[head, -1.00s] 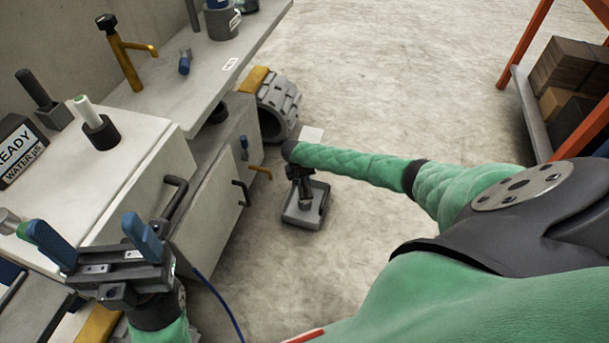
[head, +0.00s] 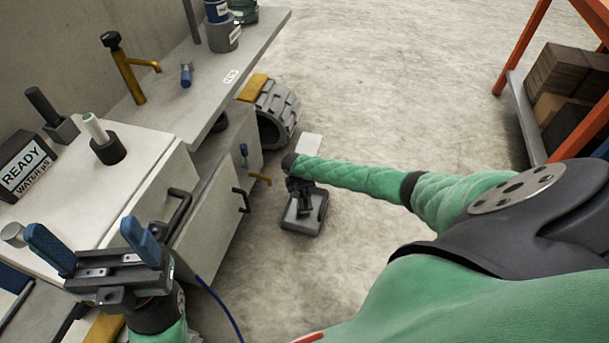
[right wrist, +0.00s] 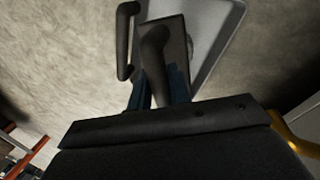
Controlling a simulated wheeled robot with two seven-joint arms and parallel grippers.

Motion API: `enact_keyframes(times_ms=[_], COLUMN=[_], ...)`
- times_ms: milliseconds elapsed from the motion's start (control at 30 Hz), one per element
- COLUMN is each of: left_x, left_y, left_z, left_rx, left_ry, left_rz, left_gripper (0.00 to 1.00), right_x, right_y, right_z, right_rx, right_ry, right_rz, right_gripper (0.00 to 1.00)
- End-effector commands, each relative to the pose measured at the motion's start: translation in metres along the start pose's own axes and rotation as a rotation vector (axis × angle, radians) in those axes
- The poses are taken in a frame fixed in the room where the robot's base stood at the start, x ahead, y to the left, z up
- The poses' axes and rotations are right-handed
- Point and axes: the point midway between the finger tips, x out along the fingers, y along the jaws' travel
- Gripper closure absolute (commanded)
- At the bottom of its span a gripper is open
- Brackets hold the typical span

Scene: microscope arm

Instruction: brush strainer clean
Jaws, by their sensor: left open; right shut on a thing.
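My left gripper (head: 94,245) is open and empty, its blue fingers apart beside the front of the white bench. My right gripper (head: 300,190) is low near the floor in the head view, mostly hidden by its wrist. In the right wrist view its blue fingers (right wrist: 160,88) are shut on a dark handle-like piece (right wrist: 155,50). I cannot tell whether this is a brush. A grey tray (head: 303,225) on the floor is just below the right gripper; its grey surface also shows in the right wrist view (right wrist: 218,30). I cannot make out a strainer for certain.
The white bench (head: 150,150) carries a pale rod in a black holder (head: 108,150) and a READY sign (head: 25,173). Its dark drawer handles (head: 180,210) stick out. A tracked wheel (head: 275,110) is behind the tray.

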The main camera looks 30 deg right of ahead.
Motion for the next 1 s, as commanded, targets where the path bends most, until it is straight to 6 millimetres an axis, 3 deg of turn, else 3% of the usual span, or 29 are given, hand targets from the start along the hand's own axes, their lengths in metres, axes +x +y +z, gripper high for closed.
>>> enact_keyframes(times_ms=[1000], left_x=[-0.005], left_y=[0.000], left_z=[0.000], left_rx=[0.000], left_ry=[0.000], left_rz=[0.000], left_gripper=[0.23], right_x=[-0.001], right_y=[-0.001], right_z=[-0.030], right_rx=[0.000], right_ry=[0.000], right_rz=[0.000], right_gripper=[1.00])
